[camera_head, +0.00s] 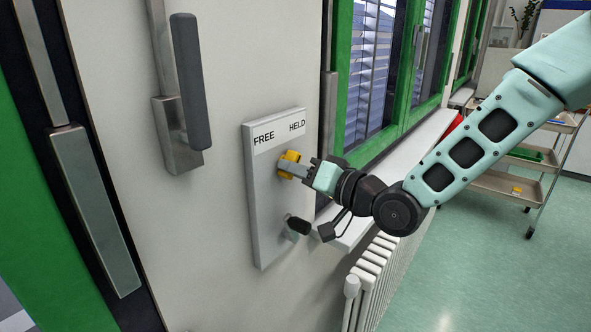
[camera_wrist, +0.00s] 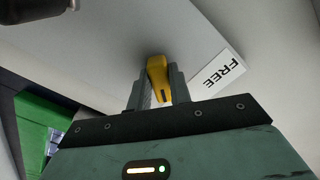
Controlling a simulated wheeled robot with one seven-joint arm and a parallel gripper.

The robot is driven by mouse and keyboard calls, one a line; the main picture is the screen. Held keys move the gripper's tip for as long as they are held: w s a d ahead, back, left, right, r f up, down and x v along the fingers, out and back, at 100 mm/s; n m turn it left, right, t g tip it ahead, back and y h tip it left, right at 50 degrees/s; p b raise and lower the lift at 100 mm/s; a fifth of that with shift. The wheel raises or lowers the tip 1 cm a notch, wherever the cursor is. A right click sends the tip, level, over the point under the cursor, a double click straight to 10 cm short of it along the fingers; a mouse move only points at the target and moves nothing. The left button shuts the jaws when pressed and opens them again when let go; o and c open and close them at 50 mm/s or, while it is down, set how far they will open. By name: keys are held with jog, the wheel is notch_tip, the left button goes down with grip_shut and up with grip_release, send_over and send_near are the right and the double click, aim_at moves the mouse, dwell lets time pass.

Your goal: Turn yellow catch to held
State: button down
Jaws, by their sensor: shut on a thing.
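The yellow catch (camera_head: 289,162) sits on a grey wall plate (camera_head: 262,222), below a white label (camera_head: 279,131) reading FREE on the left and HELD on the right. My gripper (camera_head: 296,167) reaches in from the right and is shut on the catch. In the wrist view the yellow catch (camera_wrist: 157,78) stands between my two fingers (camera_wrist: 158,90), with a dark mark near its end. The FREE label (camera_wrist: 223,72) shows to its right there; HELD is out of that view. In the head view my fingers partly hide the catch, so its exact angle is hard to tell.
A black knob (camera_head: 298,225) sticks out low on the plate. A dark grey handle (camera_head: 190,82) is on the wall to the left. A window sill (camera_head: 400,165) and a white radiator (camera_head: 374,274) lie right of the plate. A trolley (camera_head: 507,187) stands farther back on open green floor.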

dwell(0.5)
jog(key=c, duration=1.3)
grip_release()
jog(key=shift+b+v, duration=6.6)
jog(key=shift+v, duration=2.15)
